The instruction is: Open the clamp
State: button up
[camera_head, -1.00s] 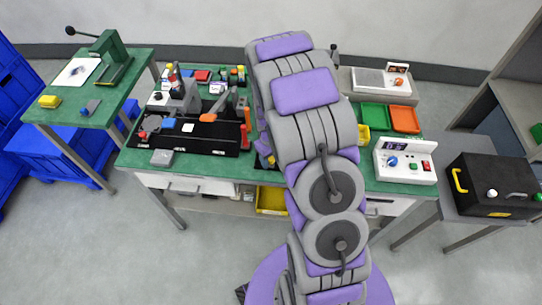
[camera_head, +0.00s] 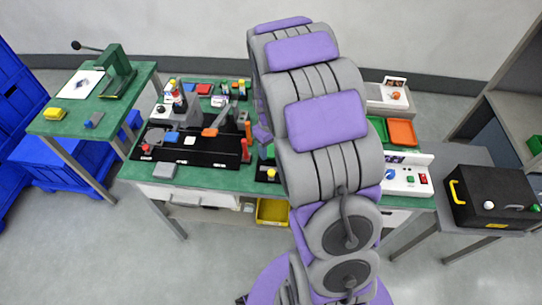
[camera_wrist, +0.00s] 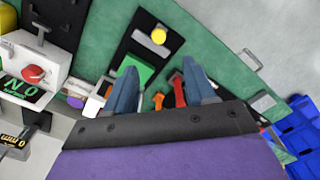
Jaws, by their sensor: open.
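In the head view my arm hides my gripper.
A black plate with a yellow button (camera_wrist: 158,36) and a green block (camera_wrist: 135,73) lie near the fingers. A side table (camera_head: 60,125) stands left.

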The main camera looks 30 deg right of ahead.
jog(key=shift+r, duration=2.05)
